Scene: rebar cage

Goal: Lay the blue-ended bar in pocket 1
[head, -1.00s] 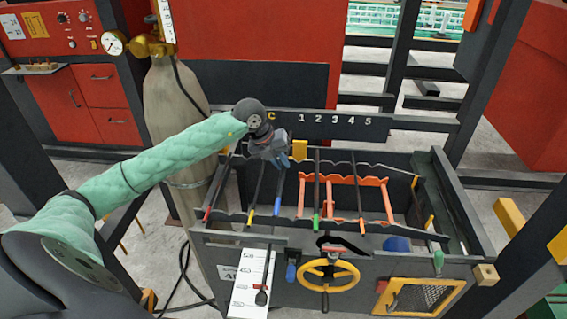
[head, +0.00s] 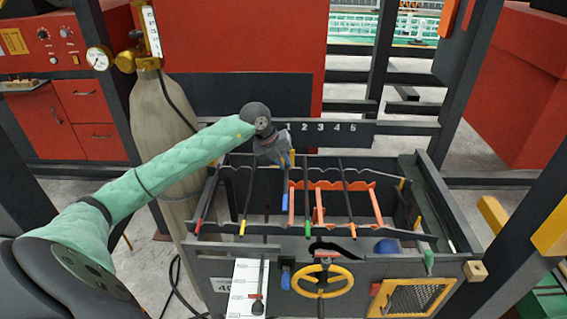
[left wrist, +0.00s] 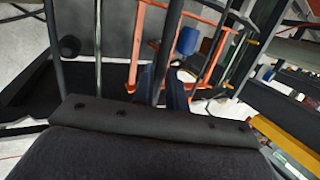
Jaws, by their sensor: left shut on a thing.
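My left gripper (head: 285,170) is shut on the blue-ended bar, close under the number board. The bar's blue end (head: 284,200) shows below the gripper, higher in the picture than the other bars' coloured ends, so the bar looks held up off the front notched rail. Most of the bar is hidden by the gripper in the head view. In the left wrist view the dark bar (left wrist: 171,40) runs down between the blue fingertips (left wrist: 164,92). The number board (head: 330,132) reads 1 to 5, with 1 just right of the wrist. My right gripper is not in view.
Red-ended (head: 198,225) and yellow-ended (head: 242,228) bars lie to the left, a green-ended bar (head: 308,228) just right. An orange frame (head: 375,205) sits inside the box. A yellow handwheel (head: 323,282) is on its front. A gas cylinder (head: 163,125) stands behind my arm.

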